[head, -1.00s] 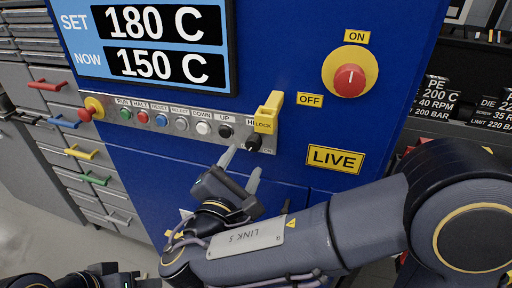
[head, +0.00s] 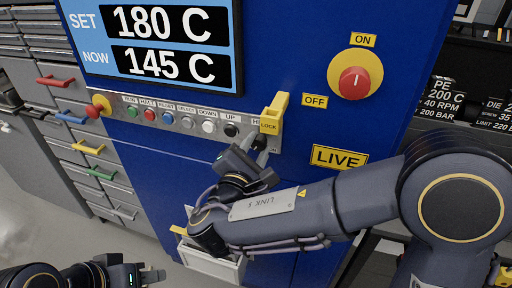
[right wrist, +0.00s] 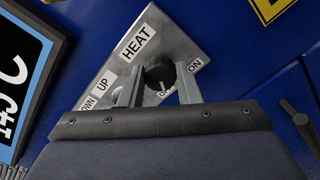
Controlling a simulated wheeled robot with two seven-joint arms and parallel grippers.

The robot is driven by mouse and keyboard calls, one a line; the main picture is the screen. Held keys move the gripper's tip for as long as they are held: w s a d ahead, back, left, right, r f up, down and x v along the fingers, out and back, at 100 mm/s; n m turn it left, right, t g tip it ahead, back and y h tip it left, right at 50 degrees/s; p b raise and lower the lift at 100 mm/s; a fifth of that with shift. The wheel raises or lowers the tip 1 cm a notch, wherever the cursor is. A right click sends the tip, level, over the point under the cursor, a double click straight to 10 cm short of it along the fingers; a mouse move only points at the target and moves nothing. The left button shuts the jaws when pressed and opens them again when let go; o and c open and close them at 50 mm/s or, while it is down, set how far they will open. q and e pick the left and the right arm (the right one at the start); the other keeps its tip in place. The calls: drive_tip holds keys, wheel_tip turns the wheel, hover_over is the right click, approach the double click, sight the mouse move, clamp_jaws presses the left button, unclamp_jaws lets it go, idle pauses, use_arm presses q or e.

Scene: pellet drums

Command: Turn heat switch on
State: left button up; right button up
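The heat switch is a black knob (right wrist: 158,74) at the end of a grey panel (right wrist: 148,50), beside a HEAT label. A pale mark on it points toward a small, partly hidden label starting with O; the ON label (right wrist: 195,65) is to its right. My right gripper (right wrist: 158,90) is open, one finger on each side of the knob, with small gaps seeming to show. In the head view, my right gripper (head: 257,156) reaches the panel's right end and partly covers the knob (head: 259,143).
A yellow LOCK piece (head: 270,113) stands just above the knob. Several buttons (head: 208,127) run along the panel to the left. A red rotary switch (head: 354,82) is at upper right. The display (head: 165,43) reads SET 180 C, NOW 145 C. A pale bin (head: 215,265) is below my right arm.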

drive_tip(key=shift+c, duration=0.7)
drive_tip(key=shift+n, duration=0.4)
drive_tip(key=n+p, duration=0.2)
drive_tip(key=n, duration=0.2)
drive_tip(key=shift+r+n+p, duration=0.15)
drive_tip(key=shift+n+p, duration=0.15)
drive_tip(key=shift+p, duration=0.1)
drive_tip(key=n+p, duration=0.2)
drive_tip(key=n, duration=0.1)
drive_tip(key=shift+p, duration=0.3)
drive_tip(key=shift+n+p, duration=1.1)
drive_tip(key=shift+n, duration=0.6)
drive_tip(key=shift+f, duration=0.25)
drive_tip(key=o, duration=1)
